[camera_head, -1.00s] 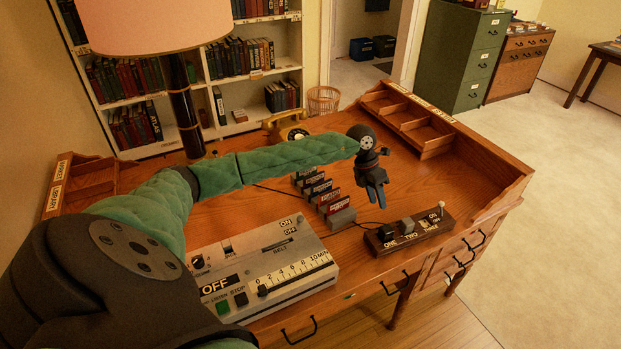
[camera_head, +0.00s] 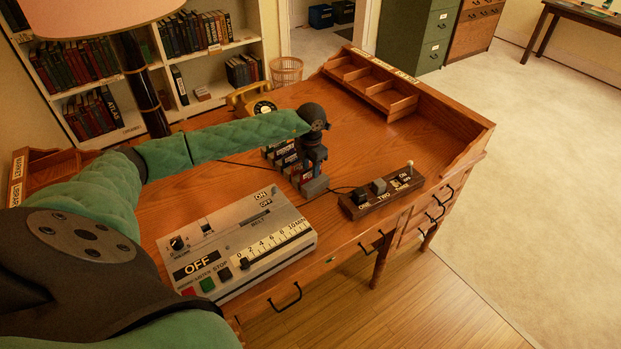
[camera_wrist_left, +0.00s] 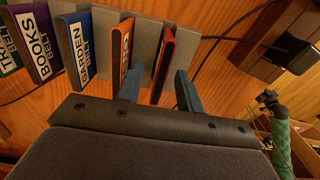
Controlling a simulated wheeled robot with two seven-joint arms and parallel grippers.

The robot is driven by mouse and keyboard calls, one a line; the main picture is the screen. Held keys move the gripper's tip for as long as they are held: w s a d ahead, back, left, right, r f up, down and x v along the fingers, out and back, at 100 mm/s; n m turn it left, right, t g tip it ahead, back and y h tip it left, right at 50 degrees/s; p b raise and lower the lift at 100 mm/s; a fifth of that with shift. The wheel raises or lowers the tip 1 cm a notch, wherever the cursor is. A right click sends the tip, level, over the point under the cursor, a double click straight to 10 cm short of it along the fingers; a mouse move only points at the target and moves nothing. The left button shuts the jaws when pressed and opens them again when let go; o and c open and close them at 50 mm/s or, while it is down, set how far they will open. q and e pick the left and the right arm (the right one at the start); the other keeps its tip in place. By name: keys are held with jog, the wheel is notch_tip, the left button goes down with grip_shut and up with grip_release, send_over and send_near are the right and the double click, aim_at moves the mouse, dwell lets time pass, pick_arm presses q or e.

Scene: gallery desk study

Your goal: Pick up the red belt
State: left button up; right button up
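Several upright belts stand in a row on the desk, partly hidden by my left arm in the head view. My left gripper (camera_head: 309,168) is over the row.
A grey recorder box (camera_head: 240,250) stands at the desk's front left. A dark switch box (camera_head: 383,195) with a cable is right of the belts. A yellow telephone (camera_head: 250,100) is behind. A green sleeve with a dark end (camera_wrist_left: 270,105), probably my right arm, shows in the wrist view.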

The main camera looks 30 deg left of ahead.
pick_arm(q)
notch_tip(320, 180, down, 2)
jog(key=shift+f, duration=0.1)
grip_shut()
jog(key=shift+r, duration=0.2)
